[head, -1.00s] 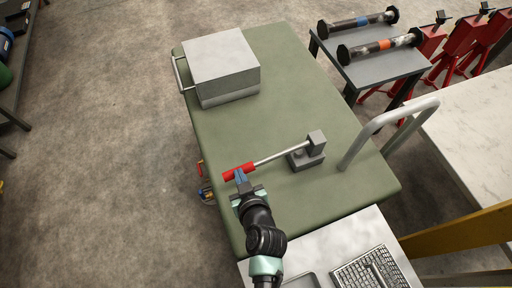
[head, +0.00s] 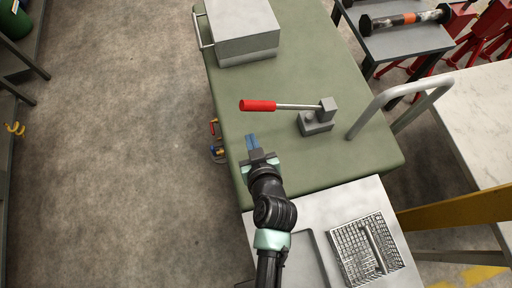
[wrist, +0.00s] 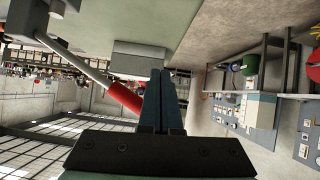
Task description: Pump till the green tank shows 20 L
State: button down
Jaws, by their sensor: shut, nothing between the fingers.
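The hand pump (head: 318,118) is a small grey block on the green bench top, with a metal lever ending in a red grip (head: 258,105). My gripper (head: 252,142) is shut and empty, with blue fingers, just below the red grip in the head view and apart from it. In the wrist view the red grip (wrist: 125,98) shows left of my fingers (wrist: 160,80). A green rounded body, perhaps the green tank, is cut off at the head view's upper left (head: 14,20) and shows at the wrist view's right (wrist: 250,64). No litre reading is legible.
A grey box (head: 240,35) stands on the far part of the green bench (head: 275,160). A bent grey rail (head: 395,98) rises right of the pump. A pale surface with a wire basket (head: 365,255) lies in front. Open floor (head: 120,150) is to the left.

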jog(key=shift+v, duration=2.7)
jog(key=shift+a+r, duration=0.1)
jog(key=shift+r, duration=0.05)
jog(key=w+r+t, duration=0.3)
jog(key=w+r, duration=0.2)
jog(key=r, duration=0.6)
jog(key=w+r+m+t, duration=0.15)
jog(key=w+r, duration=0.25)
jog(key=r, duration=0.6)
jog(key=w+r+n+t, duration=0.1)
jog(key=w+r+t, duration=0.3)
jog(key=r, duration=0.7)
jog(key=s+r+m+t+h, duration=0.1)
jog(key=s+r+t, duration=0.3)
jog(key=r, duration=1.1)
jog(key=s+d+r+m+t+h, duration=0.1)
jog(key=s+r+t, duration=0.3)
jog(key=r, duration=1.1)
jog(key=shift+s+r+m+h, duration=0.3)
jog(key=shift+s+m+h, duration=0.4)
jog(key=shift+s, duration=0.25)
